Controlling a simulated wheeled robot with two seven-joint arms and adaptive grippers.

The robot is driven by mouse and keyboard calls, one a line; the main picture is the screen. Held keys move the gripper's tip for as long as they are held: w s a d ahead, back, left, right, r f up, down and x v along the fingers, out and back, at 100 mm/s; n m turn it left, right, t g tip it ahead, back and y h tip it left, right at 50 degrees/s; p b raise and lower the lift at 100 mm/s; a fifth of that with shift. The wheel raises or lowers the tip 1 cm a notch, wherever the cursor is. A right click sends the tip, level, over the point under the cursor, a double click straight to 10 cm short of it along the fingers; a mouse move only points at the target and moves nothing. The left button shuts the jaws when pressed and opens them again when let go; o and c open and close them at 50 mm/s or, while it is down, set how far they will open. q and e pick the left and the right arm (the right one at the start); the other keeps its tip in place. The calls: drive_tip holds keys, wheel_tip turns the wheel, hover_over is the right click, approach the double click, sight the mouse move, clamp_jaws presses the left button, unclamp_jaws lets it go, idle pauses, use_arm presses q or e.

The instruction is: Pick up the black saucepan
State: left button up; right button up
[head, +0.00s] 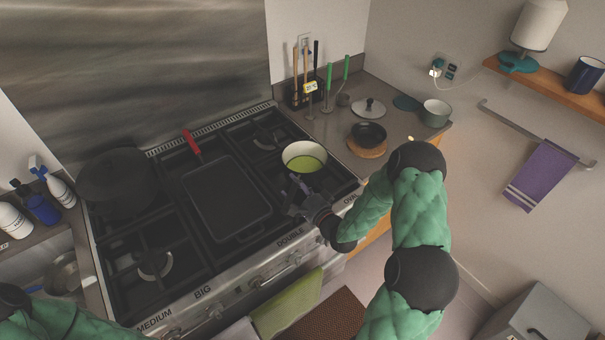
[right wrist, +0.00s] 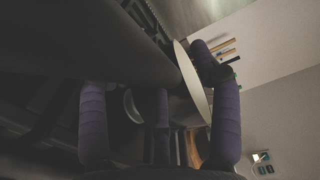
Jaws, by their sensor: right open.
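My right gripper (head: 299,198) is just in front of the saucepan, low over the stove's front right. Its purple fingers are spread apart in the right wrist view, with a dark bar (right wrist: 160,125) between them that may be the handle. I cannot tell whether they touch it. My left arm shows at the lower left; its gripper is out of view.
A black griddle pan (head: 227,198) with a red handle lies left of the saucepan. A large dark pot (head: 116,180) stands further left. A small dark pan (head: 368,134) sits on a wooden trivet on the right counter. A utensil holder (head: 299,96) stands behind.

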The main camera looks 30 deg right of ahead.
drive_tip(key=shift+w, duration=0.15)
drive_tip(key=c, duration=1.3)
drive_tip(key=shift+w+r, duration=0.1)
drive_tip(key=shift+r, duration=0.1)
drive_tip(key=shift+d+r, duration=0.1)
